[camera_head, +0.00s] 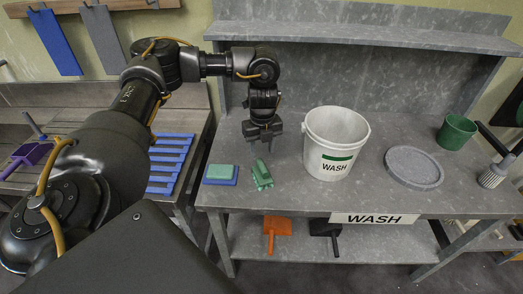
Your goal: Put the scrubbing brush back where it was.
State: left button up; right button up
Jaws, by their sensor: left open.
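I cannot tell for sure which of the two is the brush. My left gripper (263,139) points down above and behind the small green object, open and apparently empty, with a gap between them. The white pail (325,167) stands upright, with a WASH label and green stripe. My right gripper is not in view.
A round grey disc (413,167) lies right of the pail, with a green pot (455,132) behind it and a grey ribbed object (493,173) near the right edge. A blue slatted rack (168,165) is at left. Orange (276,227) and black (324,228) dustpans sit below.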

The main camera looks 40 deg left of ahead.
pick_arm(q)
jog(key=shift+r, duration=1.95)
